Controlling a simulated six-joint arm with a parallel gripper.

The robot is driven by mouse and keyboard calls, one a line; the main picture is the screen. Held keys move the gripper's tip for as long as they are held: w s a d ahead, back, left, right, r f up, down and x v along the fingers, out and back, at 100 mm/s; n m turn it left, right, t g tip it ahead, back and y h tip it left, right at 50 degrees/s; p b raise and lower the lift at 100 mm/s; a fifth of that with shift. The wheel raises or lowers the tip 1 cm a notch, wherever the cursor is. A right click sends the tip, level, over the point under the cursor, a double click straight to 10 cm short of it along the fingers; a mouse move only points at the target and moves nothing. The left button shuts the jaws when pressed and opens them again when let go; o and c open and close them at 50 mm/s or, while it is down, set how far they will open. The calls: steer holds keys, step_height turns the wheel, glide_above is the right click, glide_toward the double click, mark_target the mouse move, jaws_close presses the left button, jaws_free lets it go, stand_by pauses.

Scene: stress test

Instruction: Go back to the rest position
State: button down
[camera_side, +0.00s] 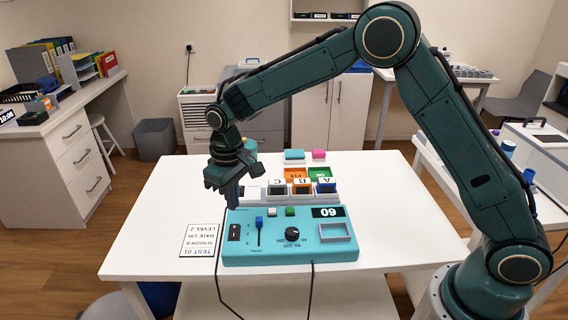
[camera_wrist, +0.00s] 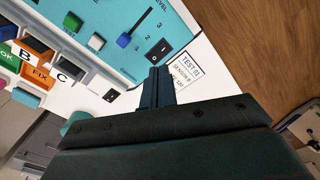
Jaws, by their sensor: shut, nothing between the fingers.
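My gripper (camera_side: 232,196) is shut and empty. In the side view it points down above the left end of the teal control box, near the black rocker switch (camera_side: 235,232). In the wrist view the shut fingers (camera_wrist: 156,88) lie beside the same box (camera_wrist: 95,20), near its edge. The teal control box (camera_side: 290,254) has a slider with a blue knob (camera_side: 259,221), a black dial (camera_side: 292,233), a white and a green button, and a display (camera_side: 327,212) reading 60. I cannot tell from the side view whether the fingertips touch anything.
Blocks marked A (camera_side: 326,185), B and C stand in holders behind the box. A printed test card (camera_side: 201,240) lies left of it. Teal and pink blocks (camera_side: 319,154) lie at the back of the white table (camera_side: 150,215). Cables hang off the front edge.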

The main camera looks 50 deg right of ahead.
steer(key=s+d+r+m+t, duration=0.1)
steer(key=s+d+r, duration=0.3)
steer(key=s+r, duration=0.35)
steer(key=s+d+r+t, duration=0.2)
steer(key=s+d+r, duration=0.35)
steer(key=r, duration=0.35)
steer(key=s+d+m+t, duration=0.1)
steer(key=s+d, duration=0.1)
steer(key=s, duration=0.7)
steer(key=s+d+t, duration=0.1)
steer(key=s+d, duration=0.1)
steer(key=s, duration=0.8)
steer(key=shift+s+d+r+m, duration=0.15)
steer(key=shift+d+r+m, duration=0.2)
steer(key=shift+r+m, duration=0.1)
